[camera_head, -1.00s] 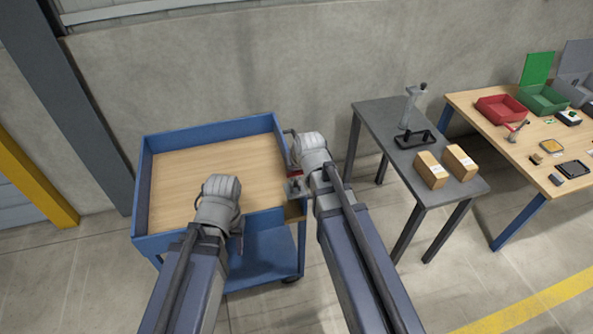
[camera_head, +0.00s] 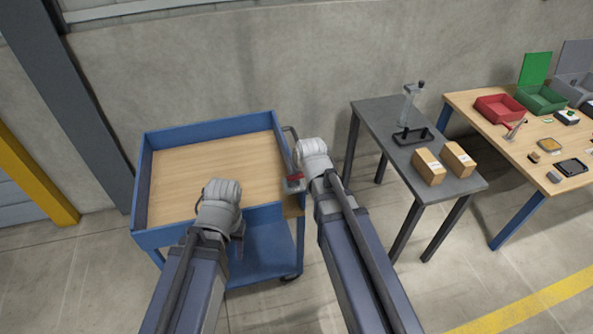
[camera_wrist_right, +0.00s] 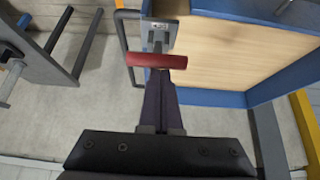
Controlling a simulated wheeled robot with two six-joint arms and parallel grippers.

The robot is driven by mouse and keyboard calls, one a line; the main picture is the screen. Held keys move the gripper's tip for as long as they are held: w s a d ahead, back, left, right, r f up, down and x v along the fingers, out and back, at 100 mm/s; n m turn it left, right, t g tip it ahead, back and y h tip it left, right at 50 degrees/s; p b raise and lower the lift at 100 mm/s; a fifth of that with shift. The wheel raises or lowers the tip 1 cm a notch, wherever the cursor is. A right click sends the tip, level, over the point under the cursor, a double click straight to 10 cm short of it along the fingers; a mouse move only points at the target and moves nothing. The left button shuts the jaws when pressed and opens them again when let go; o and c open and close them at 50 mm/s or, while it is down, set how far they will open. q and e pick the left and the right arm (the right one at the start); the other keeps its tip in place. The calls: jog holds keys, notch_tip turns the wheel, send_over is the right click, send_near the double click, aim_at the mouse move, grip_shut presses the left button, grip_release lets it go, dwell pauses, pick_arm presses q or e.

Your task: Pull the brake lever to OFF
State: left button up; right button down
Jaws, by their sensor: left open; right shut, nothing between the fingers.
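The brake lever has a red crossbar handle (camera_wrist_right: 157,61) on a dark stem, with a grey plate (camera_wrist_right: 158,36) behind it; the plate's marking is too small to read. The red handle (camera_head: 295,177) also shows at the right side of the blue cart (camera_head: 205,222), partly behind my right wrist. My right gripper (camera_wrist_right: 161,80) is shut and empty, its fingertips at the handle's near side in the wrist view; I cannot tell whether they touch. My left gripper (camera_head: 238,247) is open, low at the cart's front edge, mostly hidden by its wrist.
A dark push bar (camera_wrist_right: 125,50) stands beside the lever. A grey table (camera_head: 375,118) with two cardboard boxes (camera_head: 429,167) is to the right, and a wooden table (camera_head: 484,122) with bins lies beyond. The cart's top is bare.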

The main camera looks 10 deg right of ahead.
jog(key=shift+s+f, duration=0.45)
jog(key=shift+s, duration=0.4)
jog(key=shift+w+r, duration=0.1)
jog(key=shift+r, duration=0.05)
jog(key=w+r+p, duration=0.1)
jog(key=r+p, duration=0.1)
jog(key=w+r+p, duration=0.2)
jog(key=shift+w+a+r, duration=0.1)
jog(key=shift+w+r, duration=0.05)
jog(key=shift+r, duration=0.05)
jog(key=s+r+p, duration=0.3)
jog(key=s, duration=0.5)
jog(key=shift+s+d, duration=0.2)
jog(key=s+a+f+n+g, duration=0.1)
jog(key=s+a+g, duration=0.2)
jog(key=s+a, duration=0.2)
jog(key=s+a+f+n+g+h, duration=0.1)
jog(key=s+a+g, duration=0.3)
jog(key=s, duration=0.6)
jog(key=shift+s+a+f+n+h, duration=0.3)
jog(key=shift+a+f+n, duration=0.4)
jog(key=shift+a+f, duration=0.1)
